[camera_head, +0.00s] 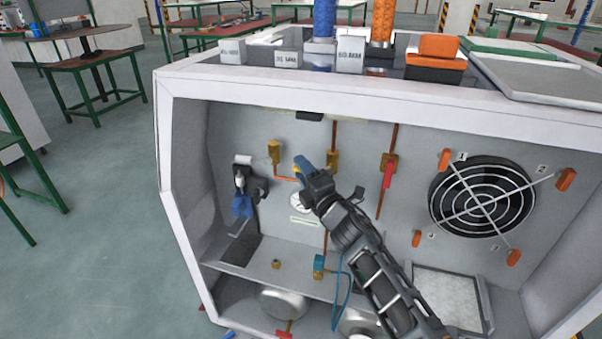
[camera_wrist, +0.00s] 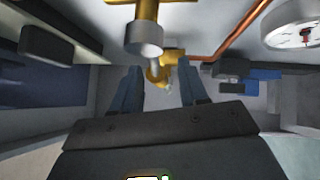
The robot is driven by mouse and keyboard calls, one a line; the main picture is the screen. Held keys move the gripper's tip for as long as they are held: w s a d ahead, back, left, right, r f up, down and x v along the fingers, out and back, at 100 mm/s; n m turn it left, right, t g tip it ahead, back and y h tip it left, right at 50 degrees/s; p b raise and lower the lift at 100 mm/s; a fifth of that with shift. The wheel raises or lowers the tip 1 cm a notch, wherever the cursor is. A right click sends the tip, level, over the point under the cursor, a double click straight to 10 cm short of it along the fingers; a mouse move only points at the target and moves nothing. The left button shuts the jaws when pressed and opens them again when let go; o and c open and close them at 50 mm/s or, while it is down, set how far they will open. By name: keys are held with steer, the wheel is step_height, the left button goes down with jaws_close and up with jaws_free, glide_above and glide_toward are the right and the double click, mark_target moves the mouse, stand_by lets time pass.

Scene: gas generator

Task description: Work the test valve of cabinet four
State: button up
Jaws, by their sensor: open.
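An open-fronted white cabinet (camera_head: 210,93) fills the middle of the head view; I cannot read a cabinet number on it. Brass valve fittings (camera_head: 274,151) sit on its back panel with copper pipes. My gripper (camera_head: 301,168) reaches inside, near the panel, just right of the left brass fitting. In the wrist view my gripper (camera_wrist: 158,78) is open, its two fingers apart. A brass fitting with a grey end (camera_wrist: 146,36) hangs in front of them, and a smaller brass part (camera_wrist: 168,62) shows beyond, between the fingertips in the picture. I cannot tell whether anything touches. Which part is the test valve is unclear.
A round white gauge (camera_wrist: 296,27) and a copper pipe (camera_wrist: 238,32) are at the right of the wrist view. A red-handled valve (camera_head: 387,174), a fan grille (camera_head: 482,203) with orange clamps and a lower shelf (camera_head: 290,257) surround my arm. Open floor lies left.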

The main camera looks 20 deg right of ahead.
steer(key=shift+w+a+r, duration=0.1)
steer(key=shift+w, duration=0.45)
jaws_close()
